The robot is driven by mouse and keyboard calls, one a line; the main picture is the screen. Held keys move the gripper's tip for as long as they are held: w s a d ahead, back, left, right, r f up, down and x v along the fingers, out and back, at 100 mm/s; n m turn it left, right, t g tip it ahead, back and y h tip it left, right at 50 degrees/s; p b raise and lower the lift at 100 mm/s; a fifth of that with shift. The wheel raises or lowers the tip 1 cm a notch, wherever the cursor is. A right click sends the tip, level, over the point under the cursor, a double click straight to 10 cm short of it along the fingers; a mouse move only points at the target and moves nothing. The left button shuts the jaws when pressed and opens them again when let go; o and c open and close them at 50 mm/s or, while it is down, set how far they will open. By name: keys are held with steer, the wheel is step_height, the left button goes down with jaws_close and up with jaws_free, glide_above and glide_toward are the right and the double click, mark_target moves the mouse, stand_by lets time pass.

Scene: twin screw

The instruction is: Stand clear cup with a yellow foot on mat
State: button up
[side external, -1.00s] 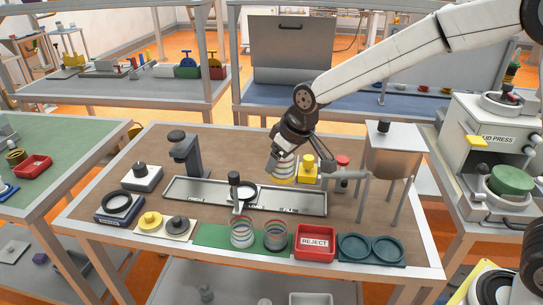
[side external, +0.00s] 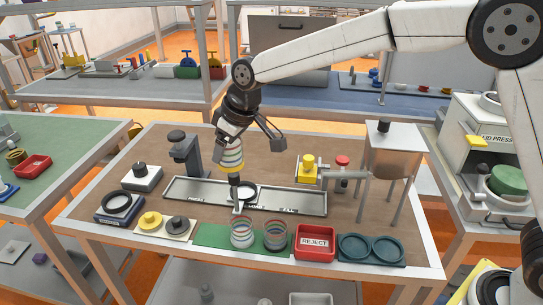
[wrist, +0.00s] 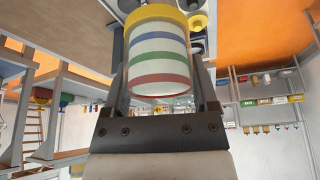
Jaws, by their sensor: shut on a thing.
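My gripper (side external: 234,146) is shut on a pale cup with colored stripes and a yellow foot (side external: 232,156). It holds the cup in the air above the metal tray, with the foot downward in the side view. In the wrist view the cup (wrist: 160,62) sits between the two fingers, showing blue, green and red bands and the yellow foot at the far end. The green mat (side external: 209,238) lies at the table's front. Two clear striped cups, one left (side external: 242,232) and one right (side external: 275,236), stand on its middle and right; its left end is bare.
A red REJECT bin (side external: 315,243) stands right of the mat. A card with yellow and dark knobs (side external: 164,226) lies to its left.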

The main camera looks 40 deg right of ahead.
steer(key=w+a+n, duration=0.2)
steer(key=a, duration=0.5)
step_height(320, 180, down, 14)
steer(key=shift+s+r+y, duration=0.15)
steer(key=shift+s+y, duration=0.1)
steer(key=shift+y, duration=0.05)
steer(key=shift+d+f, duration=0.1)
steer(key=shift+f, duration=0.1)
steer(key=shift+f, duration=2.15)
steer(key=shift+f, duration=0.45)
stand_by(0.9)
steer(key=o, duration=1.2)
